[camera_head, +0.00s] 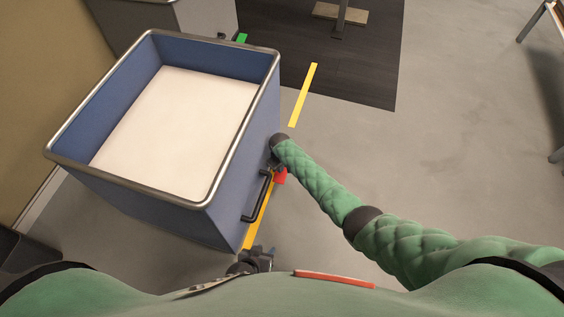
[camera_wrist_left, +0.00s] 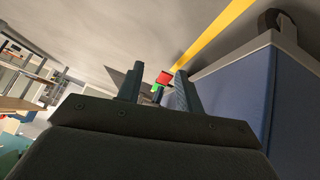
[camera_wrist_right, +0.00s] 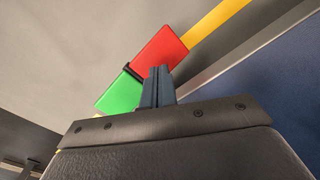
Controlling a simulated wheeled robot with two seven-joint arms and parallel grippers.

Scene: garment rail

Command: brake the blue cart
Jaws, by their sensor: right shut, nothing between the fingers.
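The blue cart (camera_head: 222,218) is an open bin with a metal rim and a pale inside, at the left of the head view. A red and green pedal sits low at its side; its red half (camera_wrist_right: 162,52) and green half (camera_wrist_right: 119,93) show in the right wrist view, with a black bar between them. My right gripper (camera_wrist_right: 158,72) is shut and empty, its tips in front of the pedal near the red half; contact cannot be told. In the head view my right gripper is mostly hidden by its arm. My left gripper (camera_wrist_left: 162,80) is open and empty beside the cart's near corner.
A black handle (camera_head: 257,198) sticks out of the cart's side. A grey cart (camera_head: 175,22) with a green pedal (camera_head: 241,38) stands behind. A yellow floor stripe (camera_head: 303,95) runs along the cart.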

